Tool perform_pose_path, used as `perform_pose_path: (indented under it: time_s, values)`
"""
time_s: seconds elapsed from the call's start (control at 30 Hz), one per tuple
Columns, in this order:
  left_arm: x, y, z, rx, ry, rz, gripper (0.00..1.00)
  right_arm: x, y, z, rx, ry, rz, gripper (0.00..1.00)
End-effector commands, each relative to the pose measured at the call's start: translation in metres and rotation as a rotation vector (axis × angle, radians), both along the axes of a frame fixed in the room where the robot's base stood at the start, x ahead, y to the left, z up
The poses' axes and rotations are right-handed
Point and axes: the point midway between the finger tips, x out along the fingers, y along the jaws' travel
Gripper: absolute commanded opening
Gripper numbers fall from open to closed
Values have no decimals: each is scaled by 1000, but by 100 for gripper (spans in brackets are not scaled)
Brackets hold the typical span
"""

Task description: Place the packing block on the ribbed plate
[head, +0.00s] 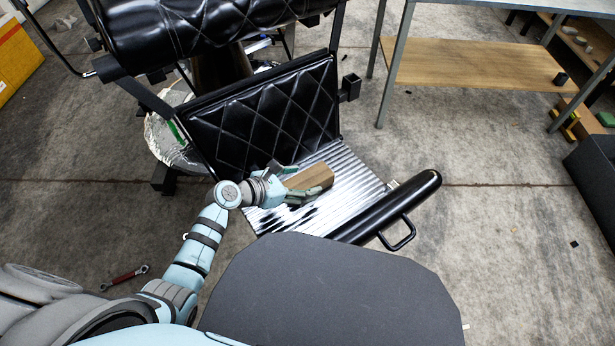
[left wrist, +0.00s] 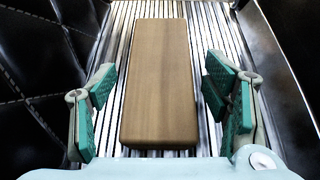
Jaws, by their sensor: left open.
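The packing block (head: 312,177) is a plain brown wooden block. It lies on the ribbed plate (head: 345,170), a shiny metal footplate below the black quilted panel of the chair. My left gripper (head: 300,182) is at the block, low over the plate. In the left wrist view the block (left wrist: 160,80) lies lengthwise between the two green-padded fingers of the open gripper (left wrist: 160,105), with a gap on each side. The plate's ribs (left wrist: 118,60) show around the block. My right gripper is not in view.
A black padded roll with a handle (head: 400,205) lies along the plate's near right edge. The quilted panel (head: 265,115) rises behind the plate. A shelf table (head: 470,62) stands at the back right. A red wrench (head: 125,277) lies on the floor at left.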

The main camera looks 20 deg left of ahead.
Motion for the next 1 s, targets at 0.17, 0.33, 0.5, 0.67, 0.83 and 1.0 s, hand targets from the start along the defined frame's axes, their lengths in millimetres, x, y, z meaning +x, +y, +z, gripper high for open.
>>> perform_pose_path:
  time_s: [0.17,0.33,0.5,0.67,0.83,1.0]
  values:
    - [-32,26,28,5,3,-1,70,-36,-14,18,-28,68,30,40]
    - [-55,46,43,3,3,0,70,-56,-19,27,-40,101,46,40]
    - [-64,53,47,1,1,-1,70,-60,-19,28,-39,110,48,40]
    - [-64,53,47,0,0,-1,70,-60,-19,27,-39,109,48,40]
    - [-64,52,46,0,0,-1,70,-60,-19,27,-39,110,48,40]
    - [-63,52,46,0,0,-1,70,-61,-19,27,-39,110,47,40]
